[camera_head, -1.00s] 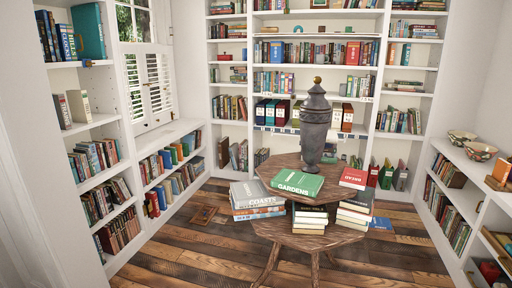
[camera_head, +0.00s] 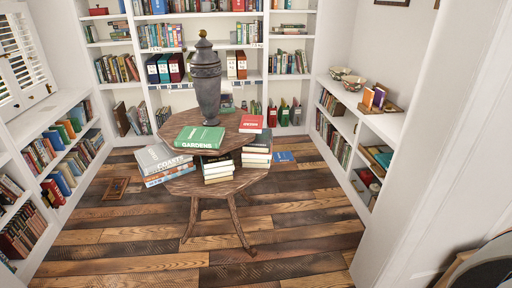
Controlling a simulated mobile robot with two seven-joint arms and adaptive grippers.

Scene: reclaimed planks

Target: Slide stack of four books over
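A two-tier wooden table (camera_head: 232,184) stands in the middle of the room with several book stacks on it. On the lower tier, a stack with a grey "Coasts" book (camera_head: 160,157) on top is at the left. A second stack with a dark top book (camera_head: 217,162) is at the front middle. A green "Gardens" book (camera_head: 199,138) lies on the upper tier. I cannot tell for sure which stack has four books. Neither of my grippers is in view.
A tall dark urn (camera_head: 207,85) stands on the upper tier. Bookshelves line the walls. A blue book (camera_head: 283,156) and a brown wooden frame-like item (camera_head: 116,188) lie on the floor. The plank floor (camera_head: 290,235) in front of the table is clear.

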